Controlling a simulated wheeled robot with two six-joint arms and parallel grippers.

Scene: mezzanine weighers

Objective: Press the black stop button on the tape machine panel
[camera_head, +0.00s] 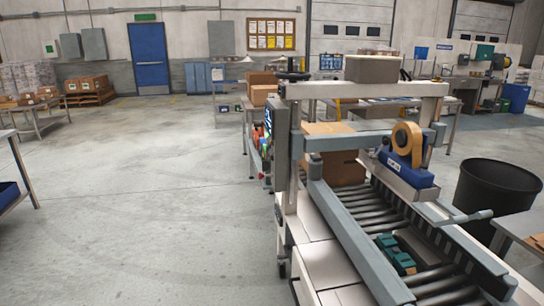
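The tape machine (300,144) stands right of centre, a light frame over a roller conveyor. Its grey panel box (280,122) is on the frame's left post, and its face is turned left, so I see it nearly edge-on. Small coloured spots show along that edge, but I cannot make out the black stop button. A tape roll (407,139) sits on a blue tape head (406,170) above the rollers. Neither of my grippers is in view.
A cardboard box (340,170) sits under the machine frame on the rollers (372,213). Teal blocks (395,254) lie between the near rollers. A black bin (497,190) stands to the right. The concrete floor (150,200) left of the machine is clear.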

